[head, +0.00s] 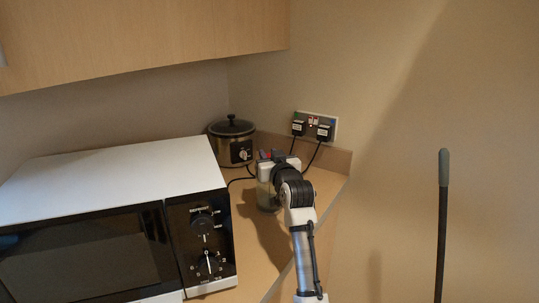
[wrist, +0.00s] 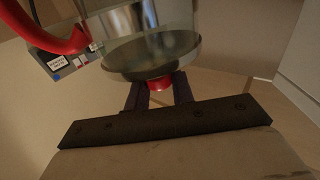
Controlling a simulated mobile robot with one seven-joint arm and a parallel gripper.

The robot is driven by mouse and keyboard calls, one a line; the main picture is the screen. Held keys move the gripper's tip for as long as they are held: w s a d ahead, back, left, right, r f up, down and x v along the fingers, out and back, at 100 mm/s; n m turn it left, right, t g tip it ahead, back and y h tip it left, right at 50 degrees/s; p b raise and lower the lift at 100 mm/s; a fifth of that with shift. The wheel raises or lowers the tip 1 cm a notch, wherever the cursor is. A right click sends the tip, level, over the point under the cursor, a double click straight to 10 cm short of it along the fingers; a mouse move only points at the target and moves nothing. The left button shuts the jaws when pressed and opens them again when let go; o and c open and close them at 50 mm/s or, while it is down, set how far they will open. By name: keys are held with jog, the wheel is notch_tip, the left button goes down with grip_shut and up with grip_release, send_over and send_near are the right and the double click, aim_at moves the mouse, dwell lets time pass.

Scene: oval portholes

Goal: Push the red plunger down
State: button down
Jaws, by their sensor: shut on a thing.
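The red plunger knob (wrist: 159,83) sits against the round metal lid (wrist: 152,56) of a glass press (wrist: 130,20) in the wrist view. The two dark fingers of my gripper (wrist: 160,92) are shut on the knob, one on each side. A curved red handle (wrist: 50,38) shows at the upper left. In the head view, my gripper (head: 272,168) is over the press on the counter and hides most of it. Part of the press's glass body (head: 266,196) shows below my gripper. How far the plunger is down is hidden.
A white and black microwave (head: 125,215) stands to the left on the counter (head: 256,262). A slow cooker (head: 233,142) is behind the press. A wall socket (head: 315,125) with two black plugs and cables is behind to the right. A wall cupboard (head: 140,35) hangs above.

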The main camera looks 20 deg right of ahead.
jog(key=shift+f, duration=0.3)
jog(key=c, duration=1.2)
grip_release()
jog(key=shift+w, duration=0.1)
jog(key=shift+r, duration=0.1)
jog(key=s+b, duration=0.4)
jog(key=s, duration=1)
jog(key=shift+a, duration=0.3)
